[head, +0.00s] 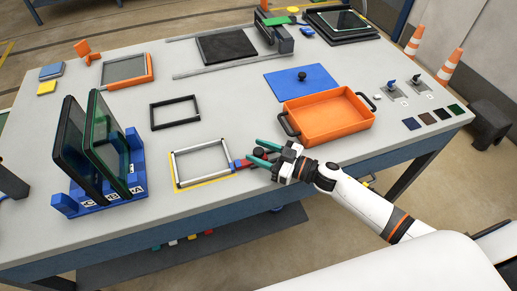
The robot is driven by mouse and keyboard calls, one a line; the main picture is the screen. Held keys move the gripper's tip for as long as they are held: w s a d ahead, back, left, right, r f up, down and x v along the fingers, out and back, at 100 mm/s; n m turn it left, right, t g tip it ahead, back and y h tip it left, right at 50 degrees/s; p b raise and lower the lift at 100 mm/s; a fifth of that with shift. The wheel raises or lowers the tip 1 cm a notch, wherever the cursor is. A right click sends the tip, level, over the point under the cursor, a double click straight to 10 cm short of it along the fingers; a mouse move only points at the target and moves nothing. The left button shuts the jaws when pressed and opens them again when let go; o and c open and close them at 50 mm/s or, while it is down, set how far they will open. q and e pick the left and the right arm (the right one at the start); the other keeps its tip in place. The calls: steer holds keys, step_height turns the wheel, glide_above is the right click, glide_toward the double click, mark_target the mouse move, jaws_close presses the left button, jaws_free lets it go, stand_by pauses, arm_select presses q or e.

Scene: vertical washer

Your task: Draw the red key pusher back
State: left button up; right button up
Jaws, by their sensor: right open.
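The red key pusher (240,164) is a small red piece at the right side of a silver rectangular frame (203,146) near the table's front edge. The frame lies on a yellow-edged base. My right gripper (254,152) has teal fingers and comes in from the right. Its fingers are apart, with the tips close to the right end of the red pusher. I cannot tell whether they touch it. Part of the pusher is hidden by the fingers. My left gripper is not clearly visible.
A blue rack (72,204) holding upright dark panels stands at left. A black frame (175,124) lies behind the silver frame. The front table edge is close below.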

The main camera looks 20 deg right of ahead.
steer(key=shift+w+a, duration=0.25)
steer(key=shift+a, duration=0.05)
steer(key=shift+c, duration=0.8)
jaws_close()
steer(key=d, duration=0.4)
steer(key=shift+w+d, duration=0.1)
steer(key=shift+d, duration=0.15)
arm_select(q)
steer(key=shift+s+d, duration=0.25)
arm_select(e)
steer(key=shift+o, duration=0.8)
jaws_free()
steer(key=shift+d, duration=0.1)
arm_select(q)
steer(key=shift+d, duration=0.1)
